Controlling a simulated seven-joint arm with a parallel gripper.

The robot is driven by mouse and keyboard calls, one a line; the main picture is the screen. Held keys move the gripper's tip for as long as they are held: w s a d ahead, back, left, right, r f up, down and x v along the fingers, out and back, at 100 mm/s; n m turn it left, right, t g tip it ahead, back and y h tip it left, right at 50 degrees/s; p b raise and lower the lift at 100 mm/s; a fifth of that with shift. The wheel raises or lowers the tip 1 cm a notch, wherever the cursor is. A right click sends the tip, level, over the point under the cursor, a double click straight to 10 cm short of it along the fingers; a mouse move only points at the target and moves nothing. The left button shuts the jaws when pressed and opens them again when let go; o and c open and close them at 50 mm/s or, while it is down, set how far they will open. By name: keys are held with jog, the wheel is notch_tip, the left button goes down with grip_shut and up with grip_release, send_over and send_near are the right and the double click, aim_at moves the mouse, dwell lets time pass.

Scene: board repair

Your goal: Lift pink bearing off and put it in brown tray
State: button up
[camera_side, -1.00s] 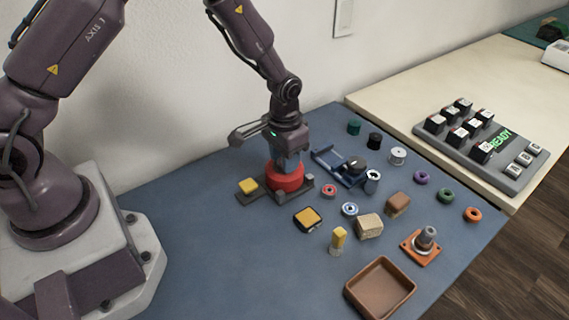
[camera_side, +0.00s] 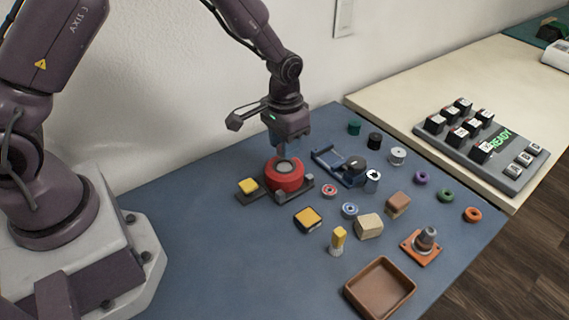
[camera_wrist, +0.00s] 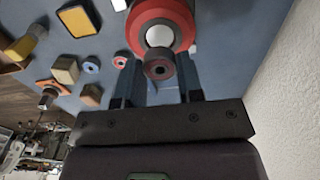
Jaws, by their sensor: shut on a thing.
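The housing sits on a dark fixture and shows a pale grey centre, also seen in the wrist view. The brown tray (camera_side: 380,287) stands empty at the front of the blue mat.
Between housing and tray lie a red-faced ring (camera_side: 329,191), a blue-faced ring (camera_side: 349,210), a yellow-topped square (camera_side: 308,219), an upright yellow piece (camera_side: 338,240) and a tan block (camera_side: 369,226). An orange-based post (camera_side: 421,246) stands right of the tray. The mat's front left is clear.

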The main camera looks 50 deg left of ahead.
jog(key=shift+r, duration=1.05)
jog(key=shift+d, duration=0.1)
